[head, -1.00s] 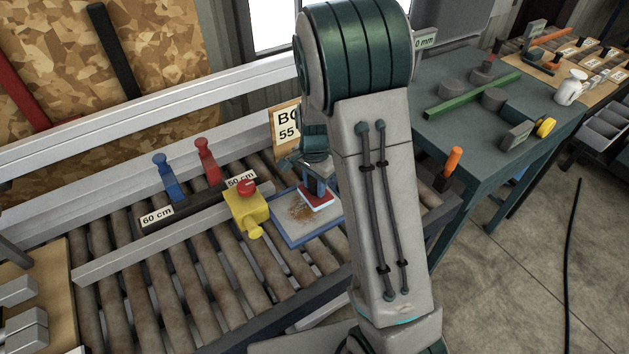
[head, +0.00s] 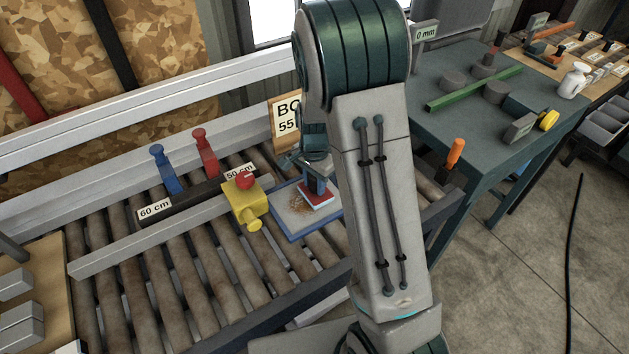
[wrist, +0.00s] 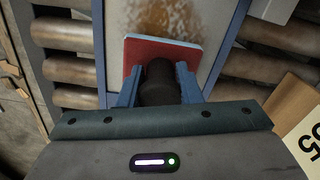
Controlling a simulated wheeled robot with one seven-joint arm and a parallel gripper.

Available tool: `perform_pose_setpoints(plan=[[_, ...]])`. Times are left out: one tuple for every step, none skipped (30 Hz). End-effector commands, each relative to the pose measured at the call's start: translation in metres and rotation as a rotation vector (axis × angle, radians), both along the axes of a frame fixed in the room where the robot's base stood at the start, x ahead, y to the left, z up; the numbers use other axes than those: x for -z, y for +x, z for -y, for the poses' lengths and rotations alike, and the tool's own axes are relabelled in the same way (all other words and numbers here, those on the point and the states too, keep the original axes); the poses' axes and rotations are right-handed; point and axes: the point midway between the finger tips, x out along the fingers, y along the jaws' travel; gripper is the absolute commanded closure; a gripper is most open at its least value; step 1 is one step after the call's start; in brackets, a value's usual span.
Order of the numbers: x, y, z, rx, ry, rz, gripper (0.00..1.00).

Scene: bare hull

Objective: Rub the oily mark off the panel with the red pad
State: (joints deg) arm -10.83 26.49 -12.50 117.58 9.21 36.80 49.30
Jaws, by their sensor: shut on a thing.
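The red pad (head: 317,200) has a red top, a pale lower edge and a dark round handle (wrist: 159,84). My gripper (wrist: 158,92) is shut on that handle, one blue finger on each side. The panel (head: 291,221) is a pale plate in a blue frame lying on the roller conveyor. The oily mark (head: 299,208) is a brown, speckled smear on the panel, left of the pad in the head view. In the wrist view the mark (wrist: 165,17) shows just beyond the pad's far edge. The pad is over the panel; whether it touches cannot be told. Its underside is hidden.
A yellow block with a red knob (head: 245,202) stands close to the panel's left side. Blue (head: 166,171) and red (head: 205,154) levers stand further left. A card sign (head: 286,124) stands behind the panel. My arm hides the area to the right.

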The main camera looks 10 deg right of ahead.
Motion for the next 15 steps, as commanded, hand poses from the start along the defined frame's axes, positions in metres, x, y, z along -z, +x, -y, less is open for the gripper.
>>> perform_pose_setpoints(plan=[[0.0011,0.0000,0.0000,0.000,0.000,0.000,0.87],[0.0016,0.0000,0.0000,0.000,0.000,0.000,0.87],[0.0023,0.0000,0.0000,0.000,0.000,0.000,0.87],[0.0028,0.0000,0.0000,0.000,0.000,0.000,0.87],[0.0033,0.0000,0.0000,0.000,0.000,0.000,0.87],[0.0039,0.0000,0.0000,0.000,0.000,0.000,0.87],[0.0044,0.0000,0.0000,0.000,0.000,0.000,0.87],[0.0048,0.0000,0.0000,0.000,0.000,0.000,0.87],[0.0054,0.0000,0.0000,0.000,0.000,0.000,0.87],[0.0059,0.0000,0.0000,0.000,0.000,0.000,0.87],[0.0063,0.0000,0.0000,0.000,0.000,0.000,0.87],[0.0070,0.0000,0.0000,0.000,0.000,0.000,0.87],[0.0074,0.0000,0.0000,0.000,0.000,0.000,0.87],[0.0079,0.0000,0.0000,0.000,0.000,0.000,0.87],[0.0085,0.0000,0.0000,0.000,0.000,0.000,0.87]])
